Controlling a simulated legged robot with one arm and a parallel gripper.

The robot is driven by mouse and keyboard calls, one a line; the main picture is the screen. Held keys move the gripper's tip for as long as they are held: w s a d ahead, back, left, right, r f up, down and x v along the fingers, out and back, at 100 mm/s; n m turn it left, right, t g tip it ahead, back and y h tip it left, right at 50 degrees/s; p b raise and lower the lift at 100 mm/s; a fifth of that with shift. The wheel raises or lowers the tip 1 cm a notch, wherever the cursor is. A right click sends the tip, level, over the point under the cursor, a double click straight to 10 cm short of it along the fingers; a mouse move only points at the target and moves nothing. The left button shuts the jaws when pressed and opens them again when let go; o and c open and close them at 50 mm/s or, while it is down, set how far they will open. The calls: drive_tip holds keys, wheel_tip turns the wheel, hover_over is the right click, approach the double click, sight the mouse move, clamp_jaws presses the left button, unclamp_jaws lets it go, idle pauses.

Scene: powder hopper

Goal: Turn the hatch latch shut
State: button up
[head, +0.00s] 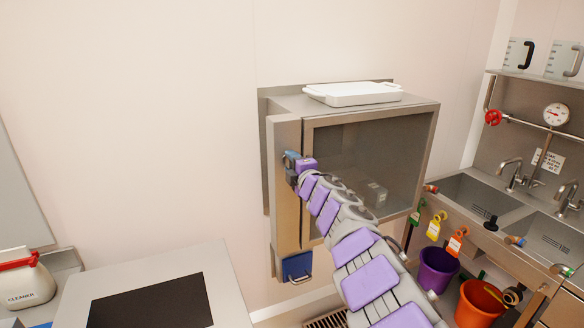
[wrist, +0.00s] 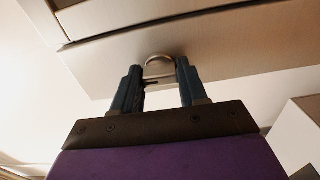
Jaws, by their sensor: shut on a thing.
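The hatch (head: 350,135) is a steel wall box with a large dark window in its front. A steel strip (head: 284,225) runs down its left side. My gripper (head: 290,158) is at the upper part of this strip, and hides the latch in the head view. In the wrist view, my gripper's two dark blue fingers (wrist: 158,76) are shut on the latch (wrist: 158,62), a small rounded metal piece standing off a steel face. The latch's full shape and its turn angle are partly hidden.
A white tray (head: 353,93) lies on top of the hatch. A blue item with a handle (head: 297,267) hangs below its left side. At right are a sink counter (head: 480,192), a purple bucket (head: 437,270) and an orange bucket (head: 480,303). A cleaner jug (head: 25,280) stands at left.

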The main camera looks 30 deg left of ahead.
drive_tip(key=shift+a+f, duration=0.1)
drive_tip(key=shift+f, duration=0.35)
drive_tip(key=o, duration=1)
drive_tip(key=shift+r, duration=0.1)
drive_tip(key=shift+o, duration=0.3)
drive_tip(key=shift+a+r, duration=0.1)
drive_tip(key=shift+r, duration=0.1)
drive_tip(key=v, duration=1.7)
